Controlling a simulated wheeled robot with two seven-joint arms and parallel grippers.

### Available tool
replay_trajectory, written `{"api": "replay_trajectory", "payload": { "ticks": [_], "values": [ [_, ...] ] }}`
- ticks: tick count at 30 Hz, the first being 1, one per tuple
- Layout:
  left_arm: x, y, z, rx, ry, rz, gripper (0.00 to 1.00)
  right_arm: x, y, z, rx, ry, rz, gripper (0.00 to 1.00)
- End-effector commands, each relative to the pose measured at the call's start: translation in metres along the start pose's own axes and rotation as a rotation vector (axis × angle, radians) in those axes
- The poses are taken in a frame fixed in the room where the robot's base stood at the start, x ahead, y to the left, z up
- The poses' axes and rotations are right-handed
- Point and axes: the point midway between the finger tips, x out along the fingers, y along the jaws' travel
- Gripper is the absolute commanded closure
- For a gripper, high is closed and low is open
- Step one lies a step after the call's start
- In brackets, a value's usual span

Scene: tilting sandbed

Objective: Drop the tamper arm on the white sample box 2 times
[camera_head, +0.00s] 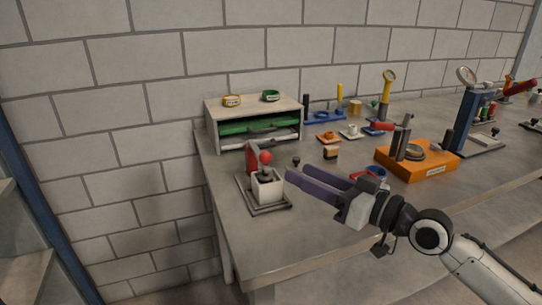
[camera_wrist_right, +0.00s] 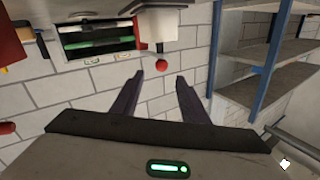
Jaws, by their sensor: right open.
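The white sample box (camera_head: 267,190) stands on a grey base plate (camera_head: 256,209) near the table's left front. In the right wrist view, the white box (camera_wrist_right: 158,23) shows at the top with the red knob (camera_wrist_right: 161,65) beyond my fingertips. My right gripper (camera_head: 297,173) is open and empty, just right of the tamper, its purple fingers pointing toward it. Its fingers also show apart in the wrist view (camera_wrist_right: 160,79). My left gripper is not in view.
A white shelf unit (camera_head: 254,109) with green trays stands behind the tamper. An orange device (camera_head: 420,167) and a blue gauge stand (camera_head: 468,115) are to the right. A small black-and-orange block (camera_head: 330,153) lies behind my gripper. The table's left front is clear.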

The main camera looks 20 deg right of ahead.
Motion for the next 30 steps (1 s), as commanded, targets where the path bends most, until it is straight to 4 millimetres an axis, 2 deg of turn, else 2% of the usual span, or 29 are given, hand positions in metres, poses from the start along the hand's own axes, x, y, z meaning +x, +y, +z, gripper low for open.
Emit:
{"api": "replay_trajectory", "payload": {
  "ticks": [7,15,26,27,30],
  "values": [
    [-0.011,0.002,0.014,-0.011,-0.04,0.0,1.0,0.047,-0.002,-0.004,0.002,0.004,-0.002,0.59],
    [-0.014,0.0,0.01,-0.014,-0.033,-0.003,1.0,0.083,-0.001,-0.002,0.001,0.001,-0.001,0.59],
    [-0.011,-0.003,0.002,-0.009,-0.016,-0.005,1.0,0.09,-0.001,0.0,-0.002,-0.001,-0.001,0.59],
    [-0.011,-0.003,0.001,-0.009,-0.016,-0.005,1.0,0.09,-0.001,0.0,-0.002,-0.001,-0.001,0.61],
    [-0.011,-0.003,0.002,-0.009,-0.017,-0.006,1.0,0.09,-0.001,0.0,-0.001,-0.001,-0.001,0.78]
  ]
}}
